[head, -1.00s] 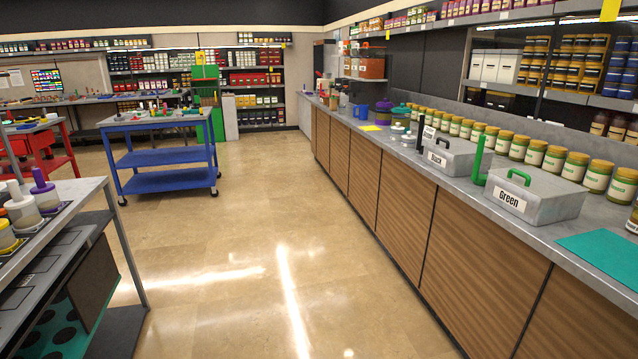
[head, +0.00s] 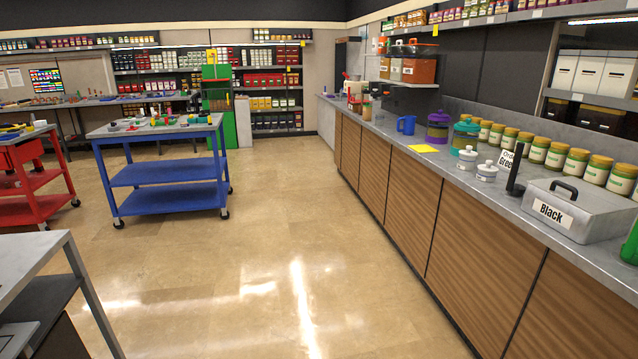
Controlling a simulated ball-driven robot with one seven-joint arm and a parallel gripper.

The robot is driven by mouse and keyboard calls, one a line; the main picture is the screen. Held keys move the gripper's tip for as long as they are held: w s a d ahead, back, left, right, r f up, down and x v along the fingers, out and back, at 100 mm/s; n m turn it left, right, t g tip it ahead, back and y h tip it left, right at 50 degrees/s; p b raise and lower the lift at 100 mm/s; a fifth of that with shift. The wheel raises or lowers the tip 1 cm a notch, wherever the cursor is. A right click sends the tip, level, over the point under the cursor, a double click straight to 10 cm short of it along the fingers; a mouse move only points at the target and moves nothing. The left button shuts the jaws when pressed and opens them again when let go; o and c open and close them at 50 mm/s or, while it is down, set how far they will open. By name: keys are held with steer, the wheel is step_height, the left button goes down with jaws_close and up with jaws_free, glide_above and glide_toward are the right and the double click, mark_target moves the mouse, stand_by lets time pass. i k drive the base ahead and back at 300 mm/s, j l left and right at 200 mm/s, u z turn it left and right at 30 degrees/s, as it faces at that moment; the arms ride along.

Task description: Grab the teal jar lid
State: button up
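A jar with a teal lid (head: 466,129) stands on the grey counter (head: 452,167) along the right wall. The lid sits on top of the jar, and the jar's body (head: 463,144) looks greenish with an orange-brown band. A jar with a purple lid (head: 438,119) stands just behind it to the left. My gripper is not in view.
Two small white lidded pots (head: 467,158) (head: 487,171) stand in front of the teal-lidded jar. Nearer are a black upright post (head: 514,170) and a grey box labelled Black (head: 578,208). A blue cart (head: 165,174) stands left. The floor (head: 260,270) between is clear.

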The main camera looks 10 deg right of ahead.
mark_target(468, 125)
steer(key=i, duration=1.9)
